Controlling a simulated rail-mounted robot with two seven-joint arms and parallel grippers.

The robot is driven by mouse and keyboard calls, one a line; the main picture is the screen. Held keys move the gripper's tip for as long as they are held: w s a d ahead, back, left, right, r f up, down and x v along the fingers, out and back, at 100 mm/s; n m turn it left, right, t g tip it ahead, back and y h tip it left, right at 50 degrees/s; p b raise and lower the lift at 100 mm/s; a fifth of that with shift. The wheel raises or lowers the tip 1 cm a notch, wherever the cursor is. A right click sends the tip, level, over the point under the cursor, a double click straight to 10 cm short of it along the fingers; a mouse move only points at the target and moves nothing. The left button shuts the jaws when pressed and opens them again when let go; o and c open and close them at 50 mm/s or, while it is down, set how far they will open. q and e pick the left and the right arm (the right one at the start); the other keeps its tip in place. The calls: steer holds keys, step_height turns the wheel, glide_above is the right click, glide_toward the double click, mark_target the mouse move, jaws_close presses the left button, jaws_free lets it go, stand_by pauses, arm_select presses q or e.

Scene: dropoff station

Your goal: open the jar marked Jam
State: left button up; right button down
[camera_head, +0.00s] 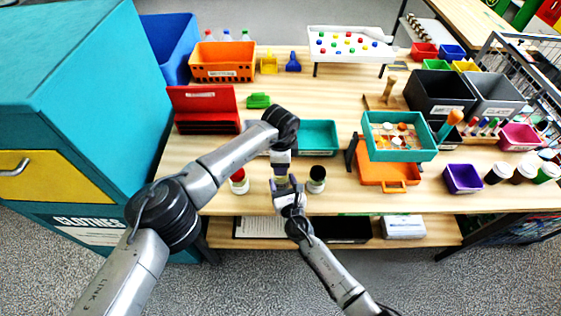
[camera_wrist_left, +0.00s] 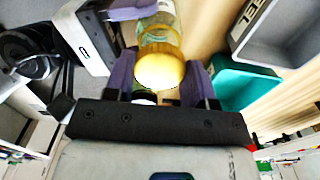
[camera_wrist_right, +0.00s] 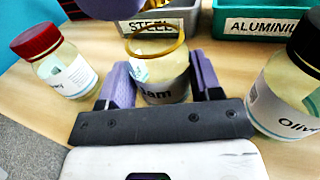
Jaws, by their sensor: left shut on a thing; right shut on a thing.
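The jar marked Jam (camera_wrist_right: 160,86) is a clear glass jar with a yellow lid. In the right wrist view it stands upright between the purple fingers of my right gripper (camera_wrist_right: 163,88), shut on its body; part of the label reads "am". In the left wrist view the yellow lid (camera_wrist_left: 160,70) sits between the fingers of my left gripper (camera_wrist_left: 160,82), shut on it from above. The jar glass (camera_wrist_left: 157,24) shows beyond the lid. In the head view both grippers meet at the jar (camera_head: 281,181), which they mostly hide.
A red-lidded jar (camera_wrist_right: 60,64) stands to the left and a black-lidded jar marked Olives (camera_wrist_right: 284,95) to the right, both close by. Bins marked STEEL (camera_wrist_right: 160,22) and ALUMINIUM (camera_wrist_right: 262,24) stand behind. A purple bin (camera_head: 463,179) is further right.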

arm_select(q)
steer(key=shift+r, duration=1.95)
arm_select(e)
steer(key=shift+c, duration=1)
jaws_free()
